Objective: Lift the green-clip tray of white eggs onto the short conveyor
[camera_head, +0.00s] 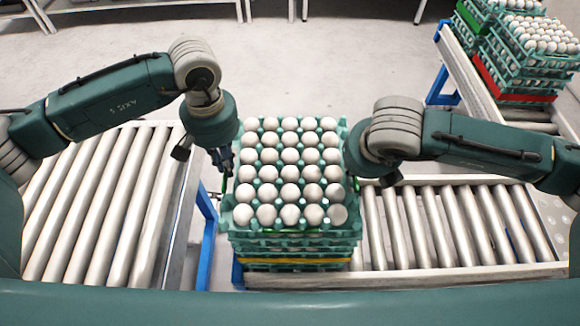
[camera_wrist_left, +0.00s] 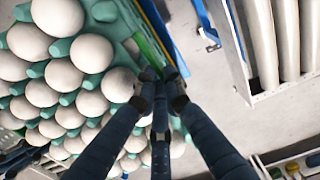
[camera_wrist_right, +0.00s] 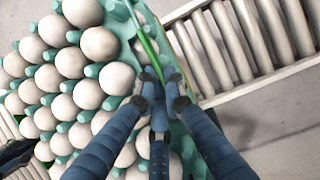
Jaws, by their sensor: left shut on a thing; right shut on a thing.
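The tray of white eggs (camera_head: 246,232) is teal, with green clips on its sides, and tops a stack of teal trays in the middle of the head view. A green clip (camera_wrist_left: 146,42) shows in the left wrist view and another green clip (camera_wrist_right: 148,48) in the right wrist view. My left gripper (camera_head: 226,174) is at the tray's left side, shut on its edge by the clip; its fingers (camera_wrist_left: 163,82) meet there. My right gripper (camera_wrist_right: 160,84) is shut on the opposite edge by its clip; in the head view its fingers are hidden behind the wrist.
A lower tray with a yellow clip (camera_head: 295,265) is in the stack. Roller conveyors lie to the left (camera_head: 95,205) and right (camera_head: 450,228). More egg stacks, with a red clip (camera_head: 510,92) and a green clip (camera_head: 468,18), stand at the back right. Blue legs (camera_head: 207,240) flank the left conveyor.

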